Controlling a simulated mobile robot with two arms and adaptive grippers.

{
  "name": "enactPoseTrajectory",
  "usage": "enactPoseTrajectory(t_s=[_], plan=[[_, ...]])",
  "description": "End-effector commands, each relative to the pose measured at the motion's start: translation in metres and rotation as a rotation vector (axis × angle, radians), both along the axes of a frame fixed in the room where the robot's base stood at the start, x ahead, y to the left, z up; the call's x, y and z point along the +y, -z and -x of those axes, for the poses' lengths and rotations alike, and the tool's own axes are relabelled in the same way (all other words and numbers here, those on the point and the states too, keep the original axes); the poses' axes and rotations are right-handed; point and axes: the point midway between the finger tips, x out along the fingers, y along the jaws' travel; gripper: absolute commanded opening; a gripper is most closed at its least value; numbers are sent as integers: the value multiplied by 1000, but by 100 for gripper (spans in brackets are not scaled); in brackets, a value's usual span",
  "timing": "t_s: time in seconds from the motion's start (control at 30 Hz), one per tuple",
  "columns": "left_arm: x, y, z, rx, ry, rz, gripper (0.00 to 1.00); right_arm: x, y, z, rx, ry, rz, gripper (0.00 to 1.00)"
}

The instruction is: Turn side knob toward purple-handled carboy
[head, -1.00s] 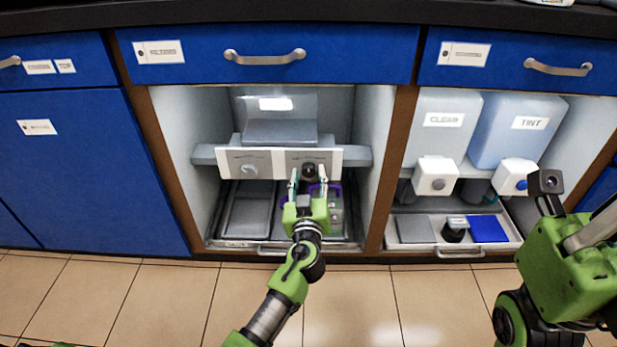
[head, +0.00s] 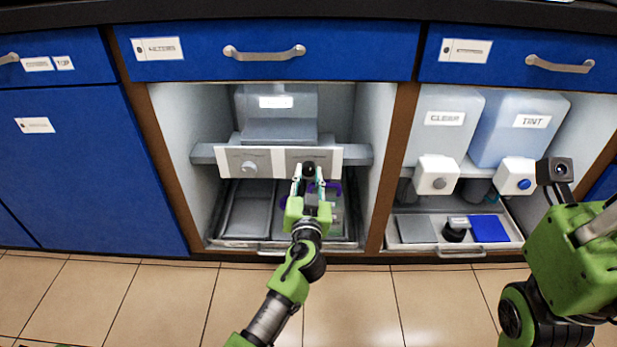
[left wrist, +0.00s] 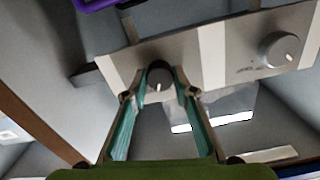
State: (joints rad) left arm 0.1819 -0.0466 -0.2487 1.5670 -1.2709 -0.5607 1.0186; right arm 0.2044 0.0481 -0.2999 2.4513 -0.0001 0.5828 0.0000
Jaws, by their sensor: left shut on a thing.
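The dark side knob (head: 308,169) sits on the right part of the pale control panel (head: 268,161) inside the open middle cabinet. My left gripper (head: 309,173) reaches up to it and is shut on it. In the left wrist view the dark knob (left wrist: 159,76) sits between the two teal-lined fingertips (left wrist: 157,88), with a small white mark on its lower edge. The purple handle (head: 335,187) of a carboy shows below the panel, mostly hidden behind my gripper. A purple edge also shows at the top of the left wrist view (left wrist: 95,3). My right gripper's fingers are not visible.
A grey knob (head: 248,167) is on the panel's left part. A tray (head: 245,217) lies below. The right cabinet holds the CLEAR (head: 443,140) and TINT (head: 525,135) containers. Wooden uprights (head: 391,165) bound the middle bay. The floor in front is clear.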

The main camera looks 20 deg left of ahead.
Motion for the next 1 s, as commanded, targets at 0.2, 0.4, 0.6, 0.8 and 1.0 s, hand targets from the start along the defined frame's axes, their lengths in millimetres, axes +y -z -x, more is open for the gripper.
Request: enactPoseTrajectory(t_s=[0.2,0.4,0.6,0.8,1.0], plan=[[0,0,0,49,0,-166,4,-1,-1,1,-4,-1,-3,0],[0,0,0,83,1,-283,4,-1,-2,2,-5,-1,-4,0],[0,0,0,103,0,-354,4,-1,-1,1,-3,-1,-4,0],[0,0,0,111,0,-383,4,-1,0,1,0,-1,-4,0],[0,1,0,113,0,-388,4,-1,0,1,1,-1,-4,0]])
